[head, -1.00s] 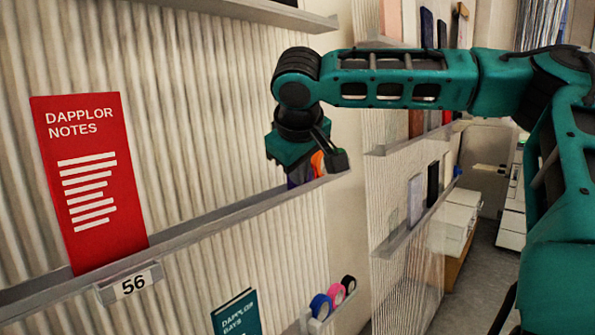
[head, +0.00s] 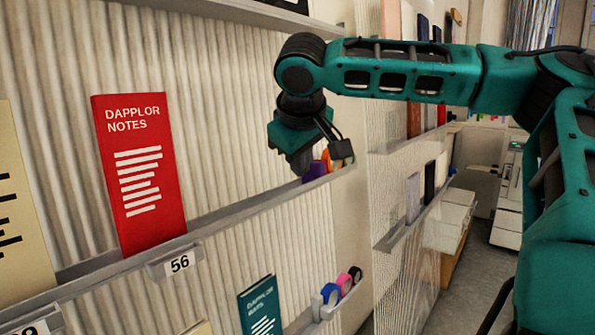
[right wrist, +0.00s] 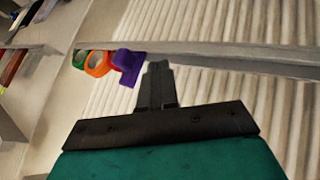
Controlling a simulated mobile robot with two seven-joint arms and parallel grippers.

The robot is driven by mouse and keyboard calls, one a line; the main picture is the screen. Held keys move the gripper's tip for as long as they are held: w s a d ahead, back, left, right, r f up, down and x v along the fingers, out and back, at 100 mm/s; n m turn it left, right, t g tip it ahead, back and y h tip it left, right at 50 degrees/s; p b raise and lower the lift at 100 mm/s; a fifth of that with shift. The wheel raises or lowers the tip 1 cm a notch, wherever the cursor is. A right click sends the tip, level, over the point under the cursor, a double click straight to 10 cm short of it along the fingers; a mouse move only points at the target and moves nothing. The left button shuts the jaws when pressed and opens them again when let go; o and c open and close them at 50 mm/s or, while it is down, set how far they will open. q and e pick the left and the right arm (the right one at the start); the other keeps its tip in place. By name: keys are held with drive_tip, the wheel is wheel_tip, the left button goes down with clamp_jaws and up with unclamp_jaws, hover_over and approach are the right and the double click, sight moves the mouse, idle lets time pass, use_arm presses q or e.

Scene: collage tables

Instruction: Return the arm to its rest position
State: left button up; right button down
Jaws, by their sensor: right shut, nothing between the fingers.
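My right arm is teal and black and comes in from the right in the head view. Its gripper (head: 300,163) points down in front of the ribbed wall, near the right end of the middle ledge. In the right wrist view the gripper (right wrist: 157,68) is shut with nothing between its fingers. My left gripper does not show in the head view.
A red "DAPPLOR NOTES" booklet (head: 140,185) stands on the ledge above label 56 (head: 180,264). Purple (right wrist: 128,66) and orange (right wrist: 98,64) tape rolls sit close to the gripper on the ledge. A teal booklet (head: 260,305) stands lower. Free floor (head: 475,275) lies at the right.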

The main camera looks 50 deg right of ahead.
drive_tip(key=v, duration=0.7)
drive_tip(key=shift+s, duration=0.25)
drive_tip(key=shift+d+r, duration=0.1)
